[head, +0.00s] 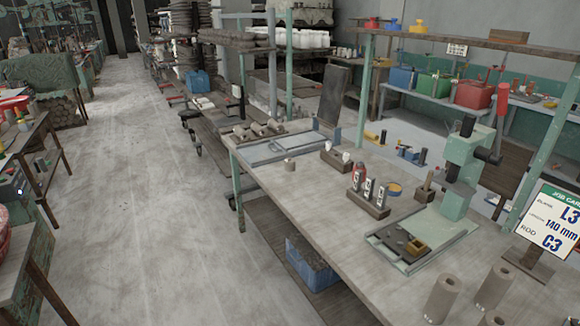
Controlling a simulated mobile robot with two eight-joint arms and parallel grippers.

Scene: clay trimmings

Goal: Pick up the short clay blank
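Several grey-brown clay cylinders with a hole in the top stand at the near right of the workbench. One upright blank (441,300) and another upright blank (493,288) look tall. A third blank (490,319) has a lower top and is cut off by the bottom edge, so its height cannot be told. A small, short pale cylinder (289,165) stands alone near the bench's far left part. Which piece is the short clay blank is not certain. Neither of my grippers is in view.
The workbench (330,225) has a green press (462,165), a rod holder (368,205), a metal tray (290,147) and several lying cylinders (258,130). A job card (553,222) reads L3, 140 mm, C3. Open floor (140,200) lies left of the bench.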

